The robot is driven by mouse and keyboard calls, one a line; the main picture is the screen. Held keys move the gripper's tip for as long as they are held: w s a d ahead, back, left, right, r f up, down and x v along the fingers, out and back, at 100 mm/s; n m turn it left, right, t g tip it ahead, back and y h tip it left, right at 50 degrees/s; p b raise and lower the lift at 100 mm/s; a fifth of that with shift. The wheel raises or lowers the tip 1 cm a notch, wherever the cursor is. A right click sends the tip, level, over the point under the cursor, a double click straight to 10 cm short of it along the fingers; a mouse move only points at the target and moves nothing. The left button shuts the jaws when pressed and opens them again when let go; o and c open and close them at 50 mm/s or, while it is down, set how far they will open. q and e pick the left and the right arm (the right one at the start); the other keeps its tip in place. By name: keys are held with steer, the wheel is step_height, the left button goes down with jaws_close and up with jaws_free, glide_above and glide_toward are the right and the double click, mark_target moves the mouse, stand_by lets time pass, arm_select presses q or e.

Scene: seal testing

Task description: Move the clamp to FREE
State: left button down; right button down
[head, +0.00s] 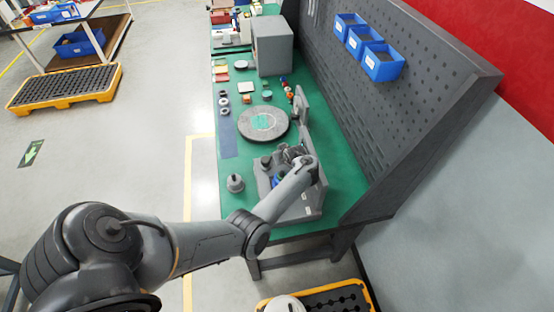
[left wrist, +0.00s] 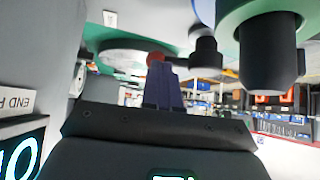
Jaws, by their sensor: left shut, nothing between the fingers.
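My left arm reaches over the green bench in the head view, and its gripper (head: 295,154) is at the grey test fixture (head: 264,184). In the left wrist view the dark gripper fingers (left wrist: 161,88) are shut together with nothing between them. A red knob (left wrist: 155,58) shows just beyond the fingertips; I cannot tell whether it touches them or belongs to the clamp. The clamp and its markings cannot be made out clearly, as my wrist covers much of the fixture. My right gripper is not in view.
A round grey disc (head: 282,123) lies behind the fixture. A small grey knobbed part (head: 235,183) stands to its left. A pegboard panel (head: 400,110) with blue bins bounds the right side. In the left wrist view, a dark cylinder (left wrist: 268,60) is close at right.

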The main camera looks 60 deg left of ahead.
arm_select(q)
steer(key=p+v, duration=0.1)
steer(key=v, duration=0.9)
steer(key=shift+r+p, duration=0.15)
steer(key=shift+p, duration=0.25)
steer(key=shift+a, duration=0.1)
steer(key=s+d+m+t+h, duration=0.3)
steer(key=d+m, duration=0.3)
steer(key=d, duration=0.2)
steer(key=s+d+m+t+h, duration=0.3)
steer(key=d+m, duration=0.2)
steer(key=d, duration=0.3)
steer(key=s+d+r+m+g+h, duration=0.3)
steer(key=s+d+m, duration=0.4)
steer(key=s+d, duration=0.85)
step_height(320, 180, up, 16)
steer(key=s+p, duration=0.1)
steer(key=p, duration=1.4)
steer(key=shift+s+m, duration=0.15)
steer(key=shift+m, duration=0.15)
steer(key=shift+d, duration=0.1)
